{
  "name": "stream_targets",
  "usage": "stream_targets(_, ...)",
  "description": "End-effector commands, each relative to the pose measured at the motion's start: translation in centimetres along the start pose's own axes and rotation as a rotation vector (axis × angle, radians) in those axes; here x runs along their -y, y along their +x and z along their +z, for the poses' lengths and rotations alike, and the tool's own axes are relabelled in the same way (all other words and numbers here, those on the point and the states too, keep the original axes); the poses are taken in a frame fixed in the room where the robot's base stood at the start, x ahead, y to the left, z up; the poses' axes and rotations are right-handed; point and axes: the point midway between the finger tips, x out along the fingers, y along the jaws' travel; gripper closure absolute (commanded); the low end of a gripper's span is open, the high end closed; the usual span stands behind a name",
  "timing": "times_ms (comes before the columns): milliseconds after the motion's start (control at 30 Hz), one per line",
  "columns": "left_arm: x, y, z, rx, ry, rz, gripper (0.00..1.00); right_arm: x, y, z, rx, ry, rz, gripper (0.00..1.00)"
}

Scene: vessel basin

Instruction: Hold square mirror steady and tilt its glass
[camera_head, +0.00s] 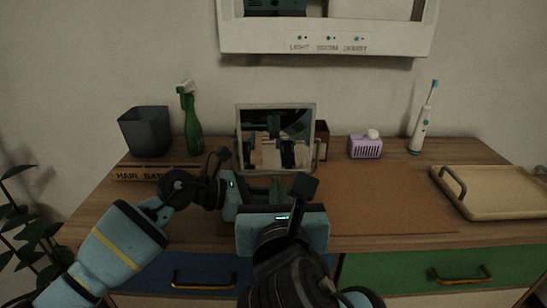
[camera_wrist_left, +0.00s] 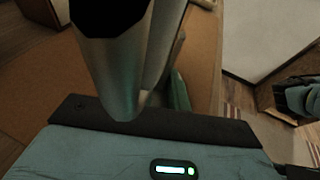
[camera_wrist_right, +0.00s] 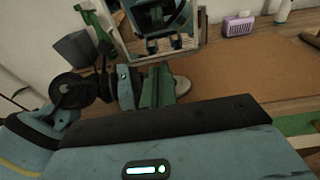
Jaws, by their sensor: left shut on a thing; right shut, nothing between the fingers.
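The square mirror (camera_head: 276,106) stands upright at the back middle of the table. Its glass reflects my own arms. In the right wrist view the mirror (camera_wrist_right: 121,30) is cut by the top edge, and a pale round base (camera_wrist_right: 181,86) shows beneath it. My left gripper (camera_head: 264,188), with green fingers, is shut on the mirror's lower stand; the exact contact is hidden. It also shows in the right wrist view (camera_wrist_right: 156,88). My right gripper (camera_head: 283,212) is shut and empty in front of the mirror, its fingertips mostly hidden. Grey metal fills the left wrist view close up.
A dark bin (camera_head: 144,134) and green spray bottle (camera_head: 192,130) stand left. A purple box (camera_head: 366,148) and electric toothbrush (camera_head: 420,130) stand right, behind a beige tray (camera_head: 500,192). A small brown box (camera_head: 322,140) sits beside the mirror. The brown mat (camera_head: 385,205) is clear on the right.

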Motion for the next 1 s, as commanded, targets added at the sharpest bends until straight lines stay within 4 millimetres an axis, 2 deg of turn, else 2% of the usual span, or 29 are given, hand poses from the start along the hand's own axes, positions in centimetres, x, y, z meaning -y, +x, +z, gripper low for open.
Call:
stream_targets(167,0.0,0.0,0.0,0.0,0.0,0.0,0.97,0.0,0.9,0.0,-0.001,0.001,-0.002,1.0)
stream_targets(700,0.0,0.0,0.0,0.0,0.0,0.0,0.97,0.1,7.2,0.0,-0.001,0.002,-0.002,1.0)
stream_targets(1000,0.0,0.0,0.0,0.0,0.0,0.0,0.97,0.1,8.5,0.0,-0.001,0.003,-0.001,1.0)
